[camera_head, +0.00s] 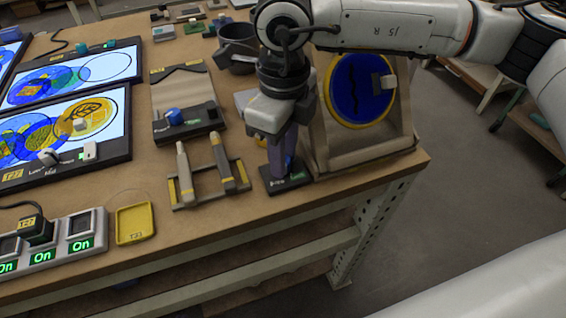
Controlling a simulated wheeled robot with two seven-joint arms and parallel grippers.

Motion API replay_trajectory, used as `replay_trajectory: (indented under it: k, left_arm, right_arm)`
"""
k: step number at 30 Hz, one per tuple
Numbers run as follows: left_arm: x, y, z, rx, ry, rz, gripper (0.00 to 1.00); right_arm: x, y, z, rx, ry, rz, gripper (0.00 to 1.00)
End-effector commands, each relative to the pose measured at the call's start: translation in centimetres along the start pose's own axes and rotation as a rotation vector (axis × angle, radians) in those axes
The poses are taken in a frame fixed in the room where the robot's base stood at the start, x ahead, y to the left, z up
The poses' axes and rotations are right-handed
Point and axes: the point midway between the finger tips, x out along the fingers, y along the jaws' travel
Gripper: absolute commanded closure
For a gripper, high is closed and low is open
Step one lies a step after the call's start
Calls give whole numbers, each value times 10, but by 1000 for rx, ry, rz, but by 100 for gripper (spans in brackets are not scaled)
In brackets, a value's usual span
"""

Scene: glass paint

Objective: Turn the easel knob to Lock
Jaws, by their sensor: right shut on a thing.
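The wooden easel (367,155) stands at the right end of the table and holds a round blue panel (361,88) with a yellow rim. A black labelled base (289,179) sits at the easel's left front; its label is too small to read. My right gripper (283,160) points down over this base and is shut on the easel knob, which is mostly hidden between the fingers. The knob's setting cannot be told. My left gripper is out of view.
A rack with two pen-like tools (186,172) lies just left of the gripper. A board with a blue knob (174,117), a dark mug (236,48) and lit panels (75,130) are further left. A yellow tray (134,223) and a switch strip (62,250) lie in front. The table edge is close.

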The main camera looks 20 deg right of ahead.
Motion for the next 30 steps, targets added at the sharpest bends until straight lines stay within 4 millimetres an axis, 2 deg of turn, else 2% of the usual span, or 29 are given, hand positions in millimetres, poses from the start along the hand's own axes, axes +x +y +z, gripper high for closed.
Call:
replay_trajectory:
  k: [1,7,15,30]
  left_arm:
    - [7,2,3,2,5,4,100]
    - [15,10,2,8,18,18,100]
    - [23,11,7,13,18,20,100]
    - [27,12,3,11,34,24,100]
  right_arm:
    - [5,0,0,-44,-2,0,100]
    - [4,-1,1,-225,-3,-2,100]
    - [2,-1,1,-420,-2,-2,100]
    - [-1,-1,1,-560,-1,-1,100]
